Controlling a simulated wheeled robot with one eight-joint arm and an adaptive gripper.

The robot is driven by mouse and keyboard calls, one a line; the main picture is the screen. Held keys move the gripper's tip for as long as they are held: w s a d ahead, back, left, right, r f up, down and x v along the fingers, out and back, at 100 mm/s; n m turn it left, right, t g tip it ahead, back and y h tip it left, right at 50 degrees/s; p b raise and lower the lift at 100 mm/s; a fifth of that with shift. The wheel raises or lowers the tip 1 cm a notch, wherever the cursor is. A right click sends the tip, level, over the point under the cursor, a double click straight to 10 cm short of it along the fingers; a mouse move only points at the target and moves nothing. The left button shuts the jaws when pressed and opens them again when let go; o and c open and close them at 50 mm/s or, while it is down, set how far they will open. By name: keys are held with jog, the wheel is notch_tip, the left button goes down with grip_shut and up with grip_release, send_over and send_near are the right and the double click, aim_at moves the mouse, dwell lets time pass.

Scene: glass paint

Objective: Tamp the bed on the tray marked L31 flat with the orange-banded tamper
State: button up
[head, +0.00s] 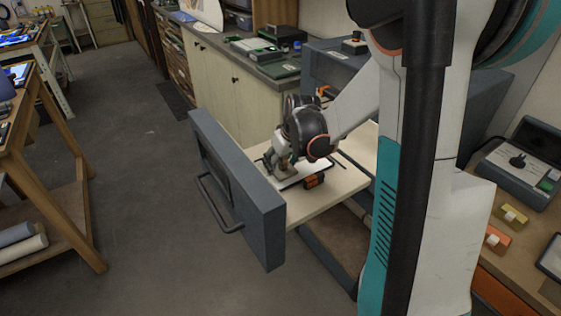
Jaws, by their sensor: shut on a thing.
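My gripper (278,162) is low over the pale board of the pulled-out drawer (328,192), near its grey front. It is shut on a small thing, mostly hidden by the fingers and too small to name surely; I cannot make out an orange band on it. A white tray (290,181) lies on the board under and beside the gripper. I cannot tell whether the held thing touches the tray's bed. No L31 mark is readable. A small orange-and-black object (314,181) sits on the board at the tray's right edge.
The drawer's thick grey front (238,188) with its bar handle (215,208) stands close left of my gripper. A cream cabinet (215,80) is behind. A wooden bench (500,262) at right holds a grey control box (520,165) and coloured blocks.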

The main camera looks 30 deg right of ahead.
jog(key=shift+w, duration=0.15)
jog(key=shift+w+a, duration=0.1)
jog(key=shift+w, duration=2.5)
jog(key=shift+f+b, duration=0.75)
jog(key=shift+f, duration=0.05)
jog(key=shift+f, duration=0.3)
jog(key=shift+r, duration=0.1)
jog(key=shift+r+p, duration=0.55)
jog(key=shift+r, duration=0.5)
